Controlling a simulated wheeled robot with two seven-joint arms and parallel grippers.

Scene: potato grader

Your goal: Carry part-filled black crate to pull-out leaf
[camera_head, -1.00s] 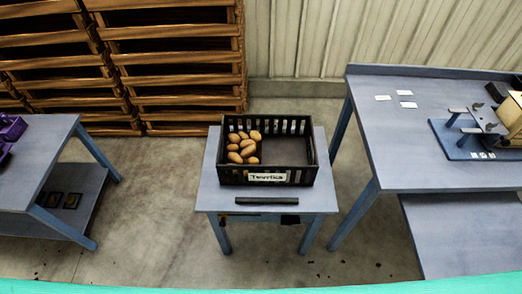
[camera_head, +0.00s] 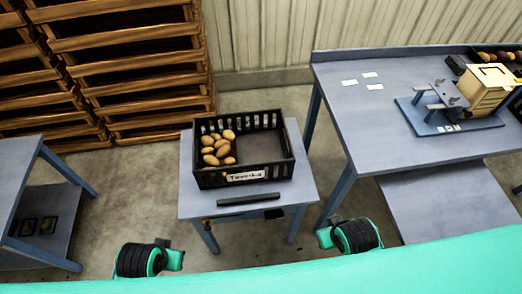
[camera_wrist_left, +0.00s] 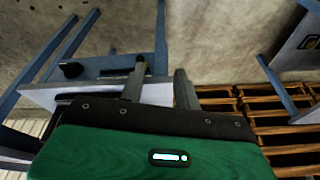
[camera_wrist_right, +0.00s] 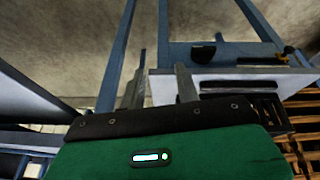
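The black crate (camera_head: 205,180), labelled "Tevrika" or similar, stands on a small blue-grey table (camera_head: 300,190). Brown potatoes (camera_head: 217,148) lie in its left part; its right part is bare. The pull-out leaf (camera_head: 450,205) appears to be the low grey surface under the right bench's front edge. My left gripper (camera_wrist_left: 160,85) is open and empty, apart from the crate. My right gripper (camera_wrist_right: 162,85) is open and empty, also apart from it. In the head view my two wrists show in front of the small table, one on each side; the fingertips are not clear there.
A dark bar (camera_head: 248,199) lies along the small table's front edge. The right bench (camera_head: 400,140) carries white cards (camera_head: 370,75), a grading device (camera_head: 450,110) and a wooden box (camera_head: 484,90). Stacked pallets (camera_head: 140,70) stand behind left. Another table (camera_head: 40,215) is at far left.

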